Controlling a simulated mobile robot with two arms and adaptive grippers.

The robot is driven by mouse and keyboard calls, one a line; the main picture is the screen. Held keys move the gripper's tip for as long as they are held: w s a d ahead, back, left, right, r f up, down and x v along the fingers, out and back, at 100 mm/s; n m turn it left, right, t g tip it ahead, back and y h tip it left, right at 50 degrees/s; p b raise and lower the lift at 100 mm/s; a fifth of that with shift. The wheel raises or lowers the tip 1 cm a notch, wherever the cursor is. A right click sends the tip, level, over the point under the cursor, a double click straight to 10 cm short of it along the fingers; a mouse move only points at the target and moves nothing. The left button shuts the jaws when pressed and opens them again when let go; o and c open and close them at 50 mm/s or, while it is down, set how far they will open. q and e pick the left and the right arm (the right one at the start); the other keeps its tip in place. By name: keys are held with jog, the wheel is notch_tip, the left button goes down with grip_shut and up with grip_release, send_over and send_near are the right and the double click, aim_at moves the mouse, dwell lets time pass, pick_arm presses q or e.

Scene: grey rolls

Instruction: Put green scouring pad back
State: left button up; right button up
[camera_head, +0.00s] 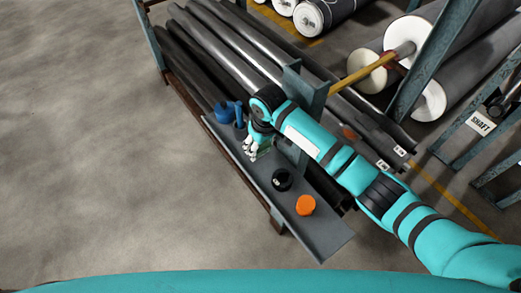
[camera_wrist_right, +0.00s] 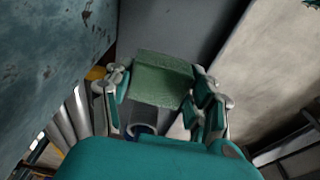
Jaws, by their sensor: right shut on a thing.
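The green scouring pad (camera_wrist_right: 162,78) lies between the fingers of my right gripper (camera_wrist_right: 166,88) in the right wrist view, and the gripper is shut on it. In the head view my right gripper (camera_head: 254,147) is over the narrow grey shelf (camera_head: 322,238), and only a small bit of the pad (camera_head: 265,152) shows beside the fingers. I cannot tell whether the pad touches the shelf. My left gripper is not in view.
A blue object (camera_head: 223,112) stands on the shelf beyond the gripper. A black round object (camera_head: 282,180) and an orange round one (camera_head: 306,205) stand nearer. A blue-grey post (camera_head: 311,95) rises close to my right arm. Long grey rolls (camera_head: 218,50) lie behind. Open floor (camera_head: 90,150) is at left.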

aim_at(260, 152)
jog(key=shift+f, duration=1.7)
jog(key=o, duration=1.1)
jog(key=r, duration=0.4)
jog(key=s+r, duration=0.1)
jog(key=r, duration=0.3)
jog(key=d+r, duration=0.1)
jog(key=r, duration=0.3)
jog(key=shift+s+r, duration=0.1)
jog(key=shift+s, duration=0.2)
